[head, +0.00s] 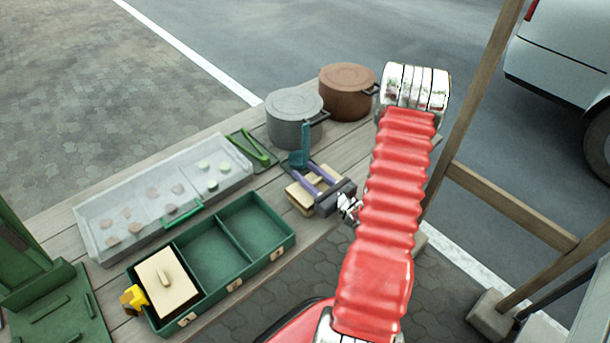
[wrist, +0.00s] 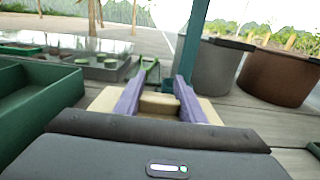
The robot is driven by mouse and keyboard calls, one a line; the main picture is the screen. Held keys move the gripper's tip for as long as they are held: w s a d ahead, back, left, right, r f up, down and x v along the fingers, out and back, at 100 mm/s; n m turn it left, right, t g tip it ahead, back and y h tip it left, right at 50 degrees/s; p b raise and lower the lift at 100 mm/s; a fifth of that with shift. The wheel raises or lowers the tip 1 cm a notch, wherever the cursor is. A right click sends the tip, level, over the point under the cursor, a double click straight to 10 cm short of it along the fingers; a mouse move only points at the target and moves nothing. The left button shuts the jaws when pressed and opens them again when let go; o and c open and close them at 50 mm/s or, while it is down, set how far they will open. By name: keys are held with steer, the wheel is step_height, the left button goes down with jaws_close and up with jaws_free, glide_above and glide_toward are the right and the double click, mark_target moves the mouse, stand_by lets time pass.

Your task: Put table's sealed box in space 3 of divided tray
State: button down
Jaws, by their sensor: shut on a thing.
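A cream box (head: 299,199) with a raised grip (wrist: 160,104) is at the table's right part, below the pots. My gripper (head: 316,178) has purple fingers, shut on the raised grip from both sides; it also shows in the wrist view (wrist: 159,88). Fingers and palm hide part of the box, and I cannot tell whether it touches the table. The green divided tray (head: 245,283) lies to the left with three compartments. Its left one holds another cream box (head: 166,281); the middle and right ones look empty. The tags on its front are unreadable.
A clear lidded case (head: 98,240) with round pieces lies behind the tray. A grey pot (head: 295,118) and a brown pot (head: 346,92) stand at the back. A teal upright (head: 305,138) rises just behind my gripper. A yellow piece (head: 134,299) is at the tray's left end.

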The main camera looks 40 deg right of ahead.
steer(key=c, duration=1.2)
jaws_free()
steer(key=shift+o, duration=0.2)
steer(key=shift+s+d, duration=0.15)
steer(key=shift+s, duration=5.85)
